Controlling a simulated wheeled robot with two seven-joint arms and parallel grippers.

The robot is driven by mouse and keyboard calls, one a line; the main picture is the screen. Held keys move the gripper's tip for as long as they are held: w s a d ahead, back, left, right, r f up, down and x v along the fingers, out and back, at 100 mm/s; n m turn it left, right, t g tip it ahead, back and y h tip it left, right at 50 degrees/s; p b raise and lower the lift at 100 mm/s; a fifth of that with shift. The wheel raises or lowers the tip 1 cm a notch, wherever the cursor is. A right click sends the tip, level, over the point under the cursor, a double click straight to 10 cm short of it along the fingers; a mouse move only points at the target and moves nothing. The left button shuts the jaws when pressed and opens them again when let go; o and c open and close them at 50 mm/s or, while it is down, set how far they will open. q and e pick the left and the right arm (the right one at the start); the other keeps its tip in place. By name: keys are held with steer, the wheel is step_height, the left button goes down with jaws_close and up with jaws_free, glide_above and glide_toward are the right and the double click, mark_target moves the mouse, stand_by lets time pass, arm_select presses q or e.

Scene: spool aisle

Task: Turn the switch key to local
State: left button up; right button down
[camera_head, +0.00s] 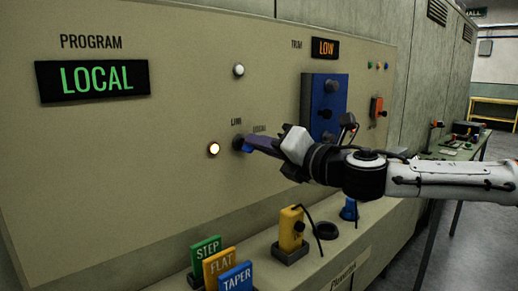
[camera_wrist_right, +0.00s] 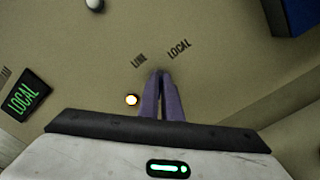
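The switch key (camera_head: 237,143) sits in a dark round mount on the beige panel, under the labels LINE and LOCAL. My right gripper (camera_head: 248,143) reaches it from the right, and its purple fingers are closed together at the mount. In the right wrist view the fingertips (camera_wrist_right: 161,74) meet just below the two labels and hide the key, so its exact angle cannot be seen. The PROGRAM display (camera_head: 93,79) reads LOCAL in green; it also shows in the right wrist view (camera_wrist_right: 24,98). My left gripper is not in view.
A lit lamp (camera_head: 214,149) is left of the key. A blue block with dark knobs (camera_head: 324,105) is up and right. Below, a ledge holds a yellow box (camera_head: 290,232) and the STEP (camera_head: 206,255), FLAT (camera_head: 219,266) and TAPER (camera_head: 236,279) plates.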

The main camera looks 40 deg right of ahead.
steer(key=m, duration=0.2)
steer(key=shift+f+m+b, duration=0.2)
steer(key=shift+m+b, duration=0.1)
steer(key=shift+b, duration=0.05)
steer(key=shift+m, duration=0.3)
steer(key=c, duration=2)
jaws_free()
